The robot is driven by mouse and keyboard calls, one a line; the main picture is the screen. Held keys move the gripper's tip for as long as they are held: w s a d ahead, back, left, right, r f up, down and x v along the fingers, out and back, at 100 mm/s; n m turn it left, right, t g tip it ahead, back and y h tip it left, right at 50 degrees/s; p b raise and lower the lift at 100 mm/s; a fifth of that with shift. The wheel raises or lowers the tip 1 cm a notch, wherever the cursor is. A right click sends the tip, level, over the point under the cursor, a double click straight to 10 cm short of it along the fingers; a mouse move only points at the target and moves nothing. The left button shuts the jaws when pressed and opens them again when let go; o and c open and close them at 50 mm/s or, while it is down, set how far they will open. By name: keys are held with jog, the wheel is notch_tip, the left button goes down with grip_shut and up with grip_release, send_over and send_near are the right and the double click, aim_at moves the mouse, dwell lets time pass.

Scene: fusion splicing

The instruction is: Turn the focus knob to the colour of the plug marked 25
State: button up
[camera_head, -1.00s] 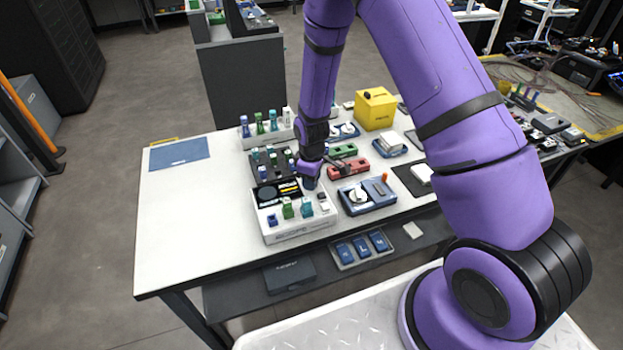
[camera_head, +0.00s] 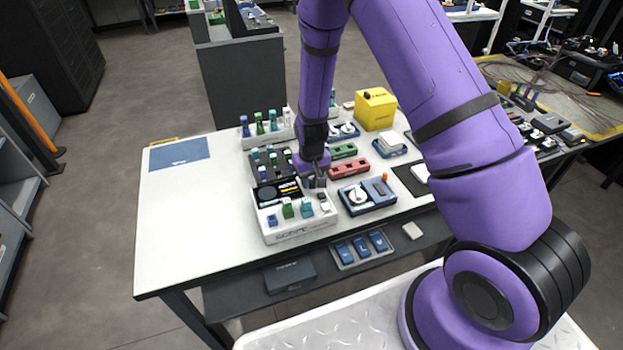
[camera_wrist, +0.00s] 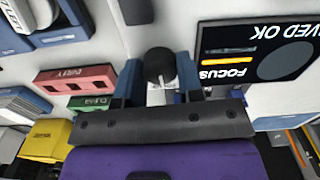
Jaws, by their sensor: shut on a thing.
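The scope (camera_head: 290,234) is a white box near the front of the bench, with a dark screen (camera_head: 277,193) on top. In the wrist view the screen (camera_wrist: 262,45) is upside down, with "FOCUS", an orange bar and the cut-off text "VED OK". Beside it a round black knob (camera_wrist: 160,64) sits between the blue fingers of my gripper (camera_wrist: 159,82). My gripper (camera_head: 315,182) is shut on this knob, at the scope's back right. Blue (camera_head: 272,221), green (camera_head: 288,209) and teal (camera_head: 306,208) plugs stand on the scope's front. I cannot read any plug number.
A blue device with a white dial (camera_head: 358,195) stands close right of the scope. Red (camera_head: 349,168) and green (camera_head: 343,151) blocks and a yellow box (camera_head: 375,109) lie behind. A rack of plugs (camera_head: 268,165) is behind the scope.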

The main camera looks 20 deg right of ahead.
aim_at(312, 181)
jog(key=shift+m, duration=0.4)
jog(key=o, duration=0.6)
jog(key=shift+o, duration=0.2)
jog(key=shift+r, duration=0.1)
notch_tip(312, 181, up, 11)
jog(key=shift+f, duration=0.2)
dwell(0.4)
